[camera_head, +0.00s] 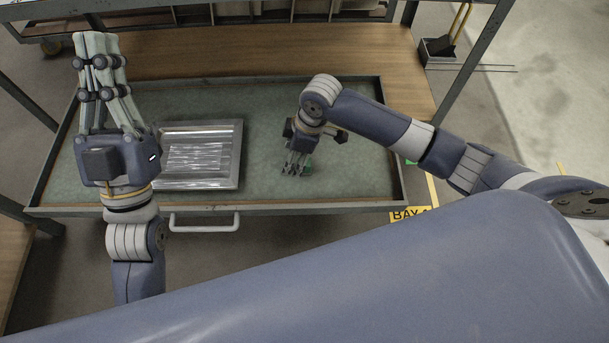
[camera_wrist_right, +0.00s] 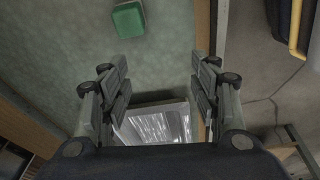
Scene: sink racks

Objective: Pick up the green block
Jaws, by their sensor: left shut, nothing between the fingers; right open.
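In the right wrist view the green block (camera_wrist_right: 128,21) shows whole at the top, left of centre. It is ahead of the open fingers of my right gripper (camera_wrist_right: 159,78) and outside the gap between them. My left gripper (camera_head: 96,45) is shut and empty, fingers pointing up the picture, above the drawer's left end.
A silver metal tray (camera_head: 237,160) lies in the drawer (camera_head: 392,165) left of my right gripper. The drawer has low raised walls and a front handle (camera_head: 204,222). A wooden worktop (camera_head: 270,50) lies behind it. The drawer floor right of the block is clear.

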